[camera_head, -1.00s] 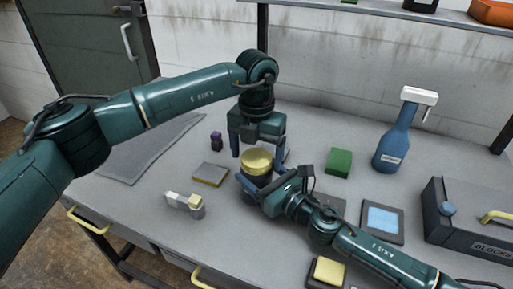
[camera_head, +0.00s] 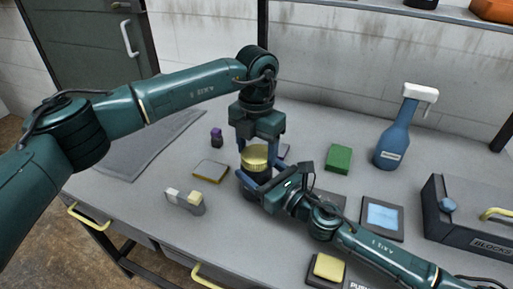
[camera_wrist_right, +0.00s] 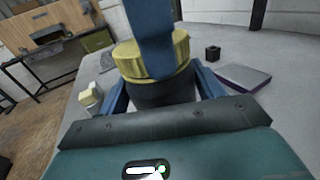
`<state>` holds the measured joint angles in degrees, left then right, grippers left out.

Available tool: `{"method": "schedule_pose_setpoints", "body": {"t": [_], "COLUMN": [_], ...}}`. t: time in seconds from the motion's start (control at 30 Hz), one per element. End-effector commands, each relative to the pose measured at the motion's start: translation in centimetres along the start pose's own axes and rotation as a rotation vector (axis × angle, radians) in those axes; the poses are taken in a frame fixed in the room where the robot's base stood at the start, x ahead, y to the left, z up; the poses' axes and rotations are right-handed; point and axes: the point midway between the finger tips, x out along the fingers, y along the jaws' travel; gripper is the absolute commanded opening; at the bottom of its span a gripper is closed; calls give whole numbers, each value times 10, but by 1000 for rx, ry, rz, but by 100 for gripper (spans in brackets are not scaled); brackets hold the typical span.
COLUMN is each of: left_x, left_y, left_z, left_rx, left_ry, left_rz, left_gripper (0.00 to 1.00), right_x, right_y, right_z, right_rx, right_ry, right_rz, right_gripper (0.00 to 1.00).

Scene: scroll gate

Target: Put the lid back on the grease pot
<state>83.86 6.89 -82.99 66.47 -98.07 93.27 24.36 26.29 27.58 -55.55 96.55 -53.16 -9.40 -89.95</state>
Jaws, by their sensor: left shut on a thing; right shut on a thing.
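The grease pot (camera_head: 257,174) is a dark round pot standing on the bench between my two grippers. Its yellow ridged lid (camera_head: 254,156) is at the top of the pot. In the right wrist view the lid (camera_wrist_right: 127,60) looks level over the dark pot body (camera_wrist_right: 160,94); I cannot tell whether it is fully seated. My left gripper (camera_head: 260,152) points down from above, shut on the lid, and one blue finger crosses the lid in the wrist view. My right gripper (camera_head: 259,179) is low, shut on the pot body from the right front.
A green block (camera_head: 339,158), a blue-topped pad (camera_head: 382,218) and a blue spray bottle (camera_head: 393,142) lie to the right, with a dark toolbox (camera_head: 470,220).

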Motion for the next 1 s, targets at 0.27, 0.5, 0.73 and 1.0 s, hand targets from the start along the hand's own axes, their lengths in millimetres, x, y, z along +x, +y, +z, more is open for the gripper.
{"method": "schedule_pose_setpoints", "body": {"t": [0.27,0.5,0.73,1.0], "left_x": [0,0,0,-4], "left_y": [0,0,0,0], "left_z": [0,0,0,0], "left_rx": [509,494,492,492], "left_ry": [-1,-1,0,-1], "left_rz": [1,0,0,1], "left_gripper": [35,70,84,84], "right_x": [0,0,0,0], "right_y": [0,0,0,0], "right_z": [0,0,0,0], "right_rx": [1,1,1,1], "right_ry": [1,1,1,1], "right_rz": [1,1,1,1], "right_gripper": [3,3,3,3]}}
